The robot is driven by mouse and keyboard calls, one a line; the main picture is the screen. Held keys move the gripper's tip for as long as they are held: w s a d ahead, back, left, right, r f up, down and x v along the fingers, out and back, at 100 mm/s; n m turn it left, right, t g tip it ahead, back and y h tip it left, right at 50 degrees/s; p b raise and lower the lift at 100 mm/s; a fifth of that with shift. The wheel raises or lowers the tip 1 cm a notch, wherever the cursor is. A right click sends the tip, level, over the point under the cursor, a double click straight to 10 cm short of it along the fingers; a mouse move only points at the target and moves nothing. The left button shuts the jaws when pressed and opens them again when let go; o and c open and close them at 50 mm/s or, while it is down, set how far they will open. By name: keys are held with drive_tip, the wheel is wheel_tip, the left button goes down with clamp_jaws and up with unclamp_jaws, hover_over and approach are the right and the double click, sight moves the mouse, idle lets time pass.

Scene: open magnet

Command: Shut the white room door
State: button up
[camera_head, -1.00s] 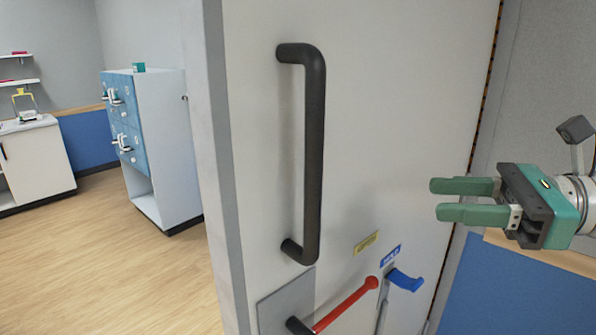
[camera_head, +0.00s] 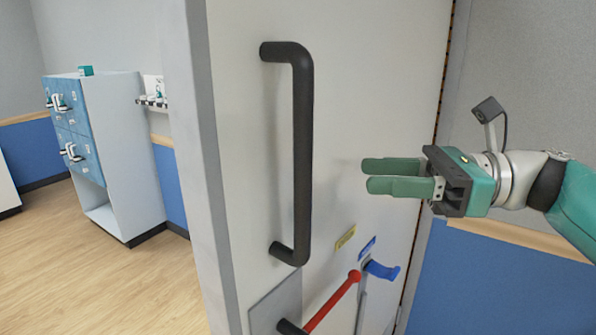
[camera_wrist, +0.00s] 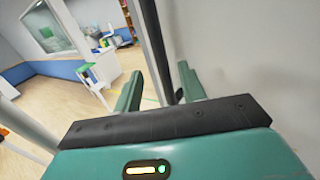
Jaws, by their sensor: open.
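The white room door (camera_head: 375,110) stands open in the head view, its near edge facing the room and its hinge side at the right. It carries a long dark vertical pull handle (camera_head: 303,155), a red lever (camera_head: 332,302) on a grey plate and a blue latch tab (camera_head: 381,270). My gripper (camera_head: 378,176) is open and empty, to the right of the pull handle and in front of the door face. In the wrist view, my green fingers (camera_wrist: 160,90) are apart with nothing between them. The door face (camera_wrist: 235,50) fills the right side there.
A blue-fronted cabinet (camera_head: 115,150) stands beyond the door at the left, with a small wall shelf (camera_head: 153,101) beside it. Wooden floor (camera_head: 110,285) is clear at the lower left. A grey and blue wall (camera_head: 490,280) is close at the right.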

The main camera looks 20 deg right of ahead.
sight(302, 173)
drive_tip(key=x, duration=1)
drive_tip(key=shift+w+a, duration=0.1)
drive_tip(key=shift+a, duration=0.1)
drive_tip(key=shift+c, duration=0.2)
clamp_jaws()
